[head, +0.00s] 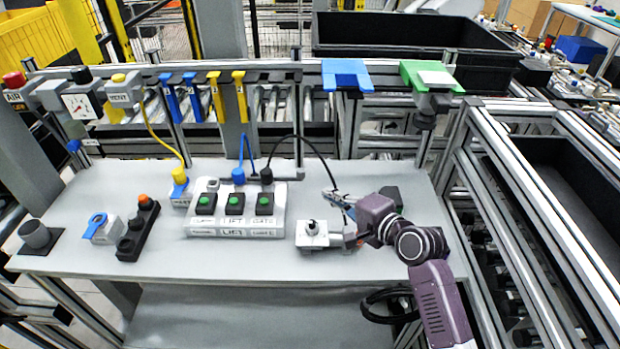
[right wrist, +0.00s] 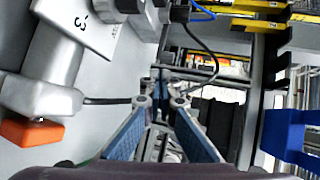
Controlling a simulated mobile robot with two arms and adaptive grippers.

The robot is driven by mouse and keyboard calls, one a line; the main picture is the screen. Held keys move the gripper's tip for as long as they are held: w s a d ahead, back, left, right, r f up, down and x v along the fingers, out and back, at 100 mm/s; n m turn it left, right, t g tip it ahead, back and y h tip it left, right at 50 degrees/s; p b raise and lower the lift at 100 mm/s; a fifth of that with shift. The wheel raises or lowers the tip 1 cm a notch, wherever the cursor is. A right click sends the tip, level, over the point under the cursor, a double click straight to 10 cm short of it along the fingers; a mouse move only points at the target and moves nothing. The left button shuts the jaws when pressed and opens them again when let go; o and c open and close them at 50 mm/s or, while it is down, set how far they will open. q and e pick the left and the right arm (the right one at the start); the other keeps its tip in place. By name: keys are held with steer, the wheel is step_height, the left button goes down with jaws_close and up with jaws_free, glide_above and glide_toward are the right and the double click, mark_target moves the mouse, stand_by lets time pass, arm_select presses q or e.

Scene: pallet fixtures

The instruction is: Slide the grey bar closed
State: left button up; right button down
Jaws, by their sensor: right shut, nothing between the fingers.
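A small light-grey fixture (head: 312,234) with a black knob on top sits on the grey table, right of the button panel. A short grey bar (head: 342,241) extends from its right side, with an orange end beside it. In the right wrist view the grey bar (right wrist: 40,95) and its orange end (right wrist: 30,132) are large at the left. I cannot tell exactly how far it is slid. My right gripper (head: 333,198) is just above and right of the fixture, apart from it. Its blue-padded fingers (right wrist: 160,102) are shut and empty. My left gripper is out of view.
A button panel (head: 235,212) with several green buttons stands left of the fixture. A black cable (head: 322,160) arcs behind my right gripper. A dark block (head: 391,196) stands behind my wrist. Blue (head: 346,75) and green (head: 430,76) brackets hang at the back. The table front is clear.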

mark_target(303, 176)
steer(key=x, duration=0.5)
steer(key=r+p+x, duration=0.1)
steer(key=x, duration=0.1)
steer(key=shift+w+a+f, duration=0.1)
steer(key=shift+w+a, duration=0.25)
steer(key=shift+w, duration=0.05)
steer(key=shift+w+a, duration=0.4)
steer(key=shift+w, duration=0.1)
steer(key=shift+a+p, duration=0.5)
steer(key=shift+a, duration=0.65)
steer(key=shift+s+f, duration=0.1)
